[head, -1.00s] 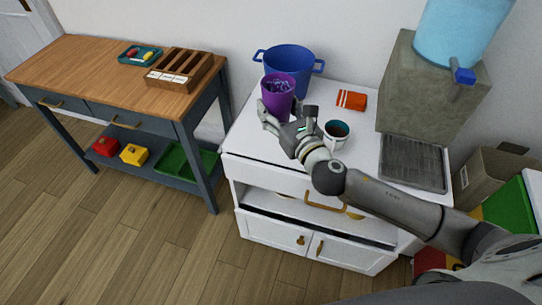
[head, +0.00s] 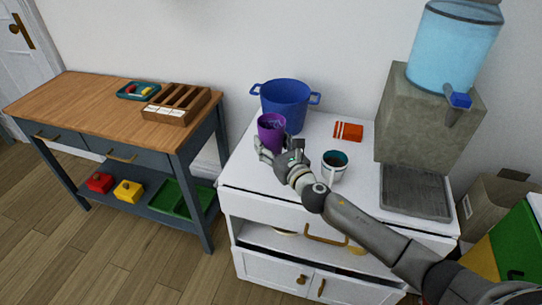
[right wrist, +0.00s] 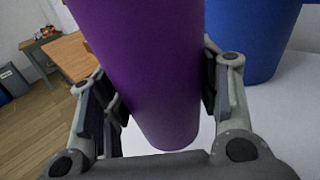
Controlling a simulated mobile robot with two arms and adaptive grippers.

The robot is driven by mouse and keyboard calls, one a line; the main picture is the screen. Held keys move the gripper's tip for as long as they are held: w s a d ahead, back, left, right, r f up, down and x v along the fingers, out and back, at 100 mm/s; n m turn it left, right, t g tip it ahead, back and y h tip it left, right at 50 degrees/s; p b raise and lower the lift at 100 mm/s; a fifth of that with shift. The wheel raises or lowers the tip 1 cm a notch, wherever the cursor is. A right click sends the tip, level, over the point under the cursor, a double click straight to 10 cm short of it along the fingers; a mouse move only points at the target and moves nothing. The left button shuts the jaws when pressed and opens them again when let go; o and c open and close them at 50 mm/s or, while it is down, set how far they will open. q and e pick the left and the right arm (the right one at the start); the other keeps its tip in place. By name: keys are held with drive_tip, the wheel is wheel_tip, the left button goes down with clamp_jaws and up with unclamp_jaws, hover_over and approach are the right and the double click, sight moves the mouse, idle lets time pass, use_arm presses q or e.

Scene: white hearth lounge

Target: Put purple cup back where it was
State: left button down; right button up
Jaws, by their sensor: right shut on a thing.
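The purple cup (head: 271,130) is upright in my right gripper (head: 268,150), at the left part of the white cabinet top (head: 310,185), just in front of the blue pot (head: 287,103). In the right wrist view the purple cup (right wrist: 150,70) fills the space between both fingers of my right gripper (right wrist: 160,95), which are shut on its sides. The cup's contents look purple and cannot be made out clearly. Whether its base touches the cabinet top I cannot tell. My left gripper is not in view.
A white mug (head: 335,166) with dark contents stands right of my gripper. An orange packet (head: 349,131) lies behind it. A water dispenser (head: 428,115) with a drip tray (head: 415,190) stands at right. A wooden-topped table (head: 90,105) with an organizer (head: 177,104) stands at left.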

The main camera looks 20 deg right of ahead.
drive_tip(key=shift+w+d+f+b, duration=0.1)
drive_tip(key=shift+w+f+b, duration=0.2)
drive_tip(key=shift+w+f, duration=0.25)
drive_tip(key=shift+w+d+f+b, duration=0.1)
drive_tip(key=shift+w+f+b, duration=0.2)
drive_tip(key=shift+f, duration=0.3)
wheel_tip(320, 180, down, 3)
drive_tip(key=shift+b, duration=0.7)
drive_tip(key=shift+r, duration=0.1)
drive_tip(key=shift+f, duration=0.2)
drive_tip(key=o, duration=1.2)
drive_tip(key=shift+c, duration=0.2)
drive_tip(key=shift+r, duration=0.2)
